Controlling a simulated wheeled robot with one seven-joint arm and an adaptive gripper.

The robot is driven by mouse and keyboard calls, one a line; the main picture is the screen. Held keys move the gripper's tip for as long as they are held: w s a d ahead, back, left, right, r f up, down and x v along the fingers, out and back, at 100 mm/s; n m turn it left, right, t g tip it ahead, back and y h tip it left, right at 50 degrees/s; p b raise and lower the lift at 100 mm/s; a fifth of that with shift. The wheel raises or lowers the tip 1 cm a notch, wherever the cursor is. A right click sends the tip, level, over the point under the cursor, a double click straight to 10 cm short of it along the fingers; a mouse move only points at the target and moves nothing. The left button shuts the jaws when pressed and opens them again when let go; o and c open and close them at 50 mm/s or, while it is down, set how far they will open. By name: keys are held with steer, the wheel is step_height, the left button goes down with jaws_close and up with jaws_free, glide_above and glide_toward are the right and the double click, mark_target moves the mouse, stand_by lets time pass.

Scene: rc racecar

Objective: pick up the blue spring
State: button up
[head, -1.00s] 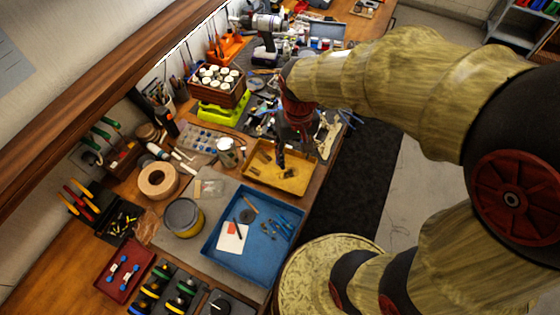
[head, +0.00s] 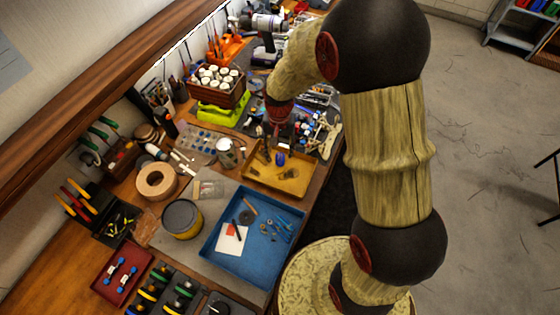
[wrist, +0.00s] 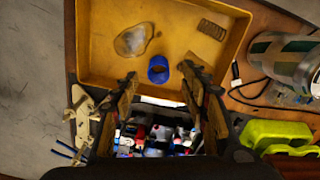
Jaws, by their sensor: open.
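The blue spring (wrist: 158,69) lies in the yellow tray (wrist: 100,50), near the tray wall closest to my gripper in the wrist view. It also shows in the head view (head: 280,159) as a small blue piece in the yellow tray (head: 290,187). My gripper (wrist: 157,74) is open and empty, with its two fingers apart. In the wrist view the spring appears between the fingertips. In the head view my gripper (head: 273,150) is over the tray's back part, beside the spring. The height gap between fingertips and spring is hard to tell.
A coiled brown spring (wrist: 211,29) and a clear, roundish item (wrist: 133,40) lie in the same tray. A glass jar (wrist: 284,57) and a green object (wrist: 275,135) stand beside it. A blue tray (head: 250,262) with small parts is nearer in the head view.

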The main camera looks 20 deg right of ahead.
mark_target(280, 157)
step_height(280, 157, down, 5)
steer(key=shift+d+r+b, duration=0.1)
steer(key=shift+b, duration=0.3)
steer(key=shift+c, duration=0.4)
steer(key=c, duration=0.7)
steer(key=shift+c, duration=0.4)
